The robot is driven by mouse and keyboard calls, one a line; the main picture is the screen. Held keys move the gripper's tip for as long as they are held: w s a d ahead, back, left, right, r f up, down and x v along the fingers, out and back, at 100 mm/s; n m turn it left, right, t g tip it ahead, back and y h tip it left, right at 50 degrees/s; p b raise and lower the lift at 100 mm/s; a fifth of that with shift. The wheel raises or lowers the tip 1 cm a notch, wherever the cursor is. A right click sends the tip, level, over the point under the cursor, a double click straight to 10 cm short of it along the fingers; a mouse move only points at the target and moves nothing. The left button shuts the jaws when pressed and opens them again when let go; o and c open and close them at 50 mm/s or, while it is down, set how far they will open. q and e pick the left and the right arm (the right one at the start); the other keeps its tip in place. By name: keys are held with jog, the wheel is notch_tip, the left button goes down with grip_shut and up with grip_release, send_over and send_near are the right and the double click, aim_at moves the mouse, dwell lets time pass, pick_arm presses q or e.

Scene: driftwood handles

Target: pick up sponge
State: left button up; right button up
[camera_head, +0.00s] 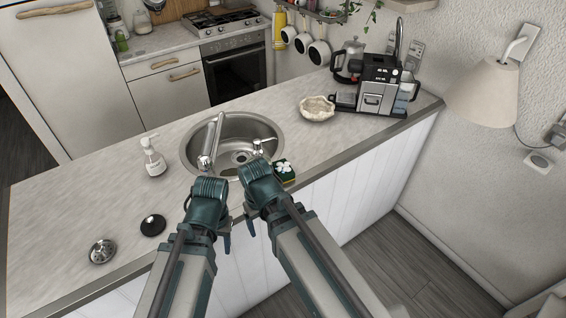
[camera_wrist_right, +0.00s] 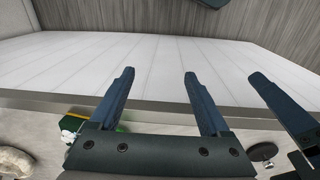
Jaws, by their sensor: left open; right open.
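The sponge (camera_head: 285,171) is a small dark green block with a white pattern and a yellow layer, lying on the counter right of the sink near its front edge. In the right wrist view the sponge (camera_wrist_right: 75,124) is partly hidden behind my gripper body. My right gripper (camera_head: 275,216) is just left of and in front of the sponge, apart from it. In the right wrist view the gripper (camera_wrist_right: 159,74) is open, with nothing between its fingers. My left gripper (camera_head: 207,222) is open and appears empty, left of the right one, near the counter's front edge.
A sink (camera_head: 190,150) with a faucet lies behind the grippers. A soap bottle (camera_head: 154,158), a black disc (camera_head: 153,225) and a metal strainer (camera_head: 102,251) are to the left. A pale bowl (camera_head: 317,109) and coffee machine (camera_head: 378,85) stand to the right. My grippers are close together.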

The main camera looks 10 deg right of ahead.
pick_arm(q)
notch_tip(320, 180, up, 8)
jog(key=p, duration=0.7)
pick_arm(e)
jog(key=w+d+r+m+t+y, duration=0.1)
jog(key=w+d+r+t, duration=0.1)
jog(key=w+d+r, duration=0.5)
jog(key=w+d+r+m+t, duration=0.1)
jog(key=w+d+r+t, duration=0.15)
jog(key=w+d, duration=0.5)
pick_arm(q)
notch_tip(320, 180, down, 8)
jog(key=b, duration=0.8)
jog(key=shift+r, duration=0.15)
pick_arm(e)
send_over(286, 172)
jog(key=s, duration=0.2)
notch_tip(286, 172, down, 8)
jog(key=shift+d+r, duration=0.1)
jog(key=shift+r, duration=0.1)
pick_arm(q)
jog(key=shift+d+b, duration=0.1)
jog(key=shift+b, duration=0.2)
